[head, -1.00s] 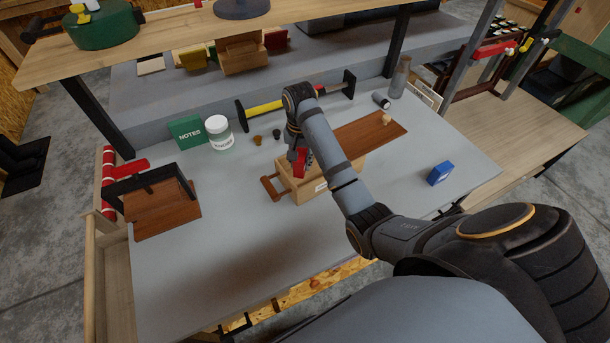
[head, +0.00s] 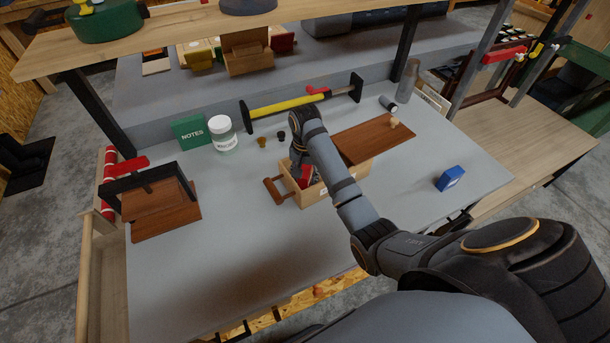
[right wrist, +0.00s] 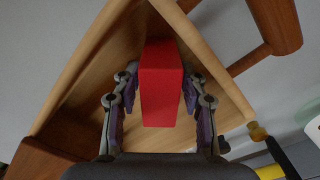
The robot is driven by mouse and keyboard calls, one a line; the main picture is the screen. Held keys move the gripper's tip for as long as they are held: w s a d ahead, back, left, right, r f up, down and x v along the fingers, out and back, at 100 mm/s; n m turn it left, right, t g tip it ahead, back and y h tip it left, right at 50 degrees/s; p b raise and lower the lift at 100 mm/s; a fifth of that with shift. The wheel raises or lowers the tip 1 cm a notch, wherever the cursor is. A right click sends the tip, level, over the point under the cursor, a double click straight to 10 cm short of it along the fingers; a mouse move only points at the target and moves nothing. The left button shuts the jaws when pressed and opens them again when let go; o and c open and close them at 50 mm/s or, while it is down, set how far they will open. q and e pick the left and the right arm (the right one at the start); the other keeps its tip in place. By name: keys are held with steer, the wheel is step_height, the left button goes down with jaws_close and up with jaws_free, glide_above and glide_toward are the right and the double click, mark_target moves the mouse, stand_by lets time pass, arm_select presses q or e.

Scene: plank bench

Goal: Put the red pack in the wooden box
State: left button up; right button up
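The red pack (head: 304,174) is inside the open part of the wooden box (head: 315,196), partly hidden by my right arm in the head view. In the right wrist view the red pack (right wrist: 161,85) stands between the two fingers, with wooden box walls (right wrist: 88,70) around it. My right gripper (right wrist: 161,82) has its pads against both sides of the pack. Whether the pack touches the box floor is hidden. My left gripper is not in view.
A brown board with a knob (head: 372,139) lies at the box's right rear. A blue box (head: 450,178) is farther right. A green notes box (head: 190,132), a white-lidded jar (head: 221,134) and a yellow bar (head: 290,103) are behind. The bench front is clear.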

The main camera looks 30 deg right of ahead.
mark_target(305, 170)
steer(key=shift+o, duration=0.2)
steer(key=shift+r, duration=0.1)
step_height(305, 170, up, 4)
steer(key=shift+r+p, duration=0.2)
steer(key=shift+p, duration=0.35)
step_height(305, 170, up, 8)
steer(key=p, duration=0.8)
steer(key=shift+f, duration=0.15)
